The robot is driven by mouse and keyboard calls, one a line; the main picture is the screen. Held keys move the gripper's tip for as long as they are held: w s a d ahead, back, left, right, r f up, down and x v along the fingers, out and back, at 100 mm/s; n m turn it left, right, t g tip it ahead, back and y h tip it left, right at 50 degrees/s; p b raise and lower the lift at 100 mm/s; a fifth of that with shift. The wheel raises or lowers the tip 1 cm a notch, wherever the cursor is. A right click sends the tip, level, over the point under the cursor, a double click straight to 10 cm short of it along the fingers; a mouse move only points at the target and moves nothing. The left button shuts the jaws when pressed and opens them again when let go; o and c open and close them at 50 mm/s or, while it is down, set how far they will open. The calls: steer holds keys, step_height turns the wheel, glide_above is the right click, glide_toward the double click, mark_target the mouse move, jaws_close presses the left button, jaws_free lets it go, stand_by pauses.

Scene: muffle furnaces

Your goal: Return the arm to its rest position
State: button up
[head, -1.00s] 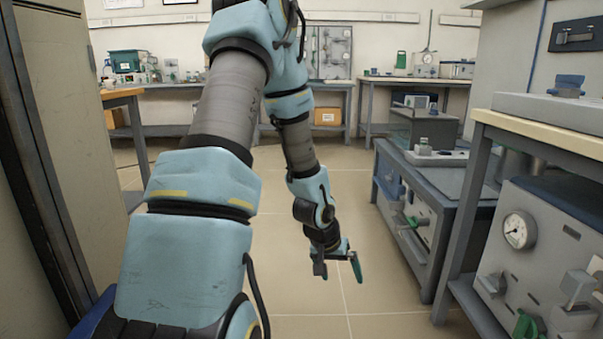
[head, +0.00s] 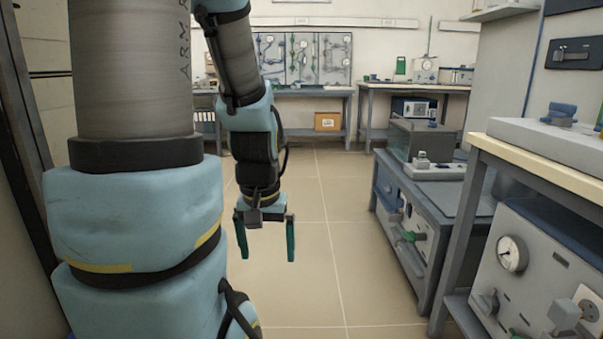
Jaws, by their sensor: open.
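My gripper (head: 267,240) hangs below my wrist in the middle of the head view, over the aisle floor. Its two green fingers point down and are spread wide apart, with nothing between them. My arm is raised, its upper links filling the left of the view and its forearm coming down to the gripper. The gripper touches nothing that I can see.
Tiled floor (head: 300,285) is clear under the gripper. On the right stand a low bench (head: 440,210) with equipment and a nearer pale-topped bench (head: 530,155) above a unit with a gauge (head: 512,254). Benches line the back wall. A grey panel (head: 25,200) closes the left edge.

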step_height(320, 180, up, 32)
steer(key=p, duration=3.1)
steer(key=shift+r, duration=0.25)
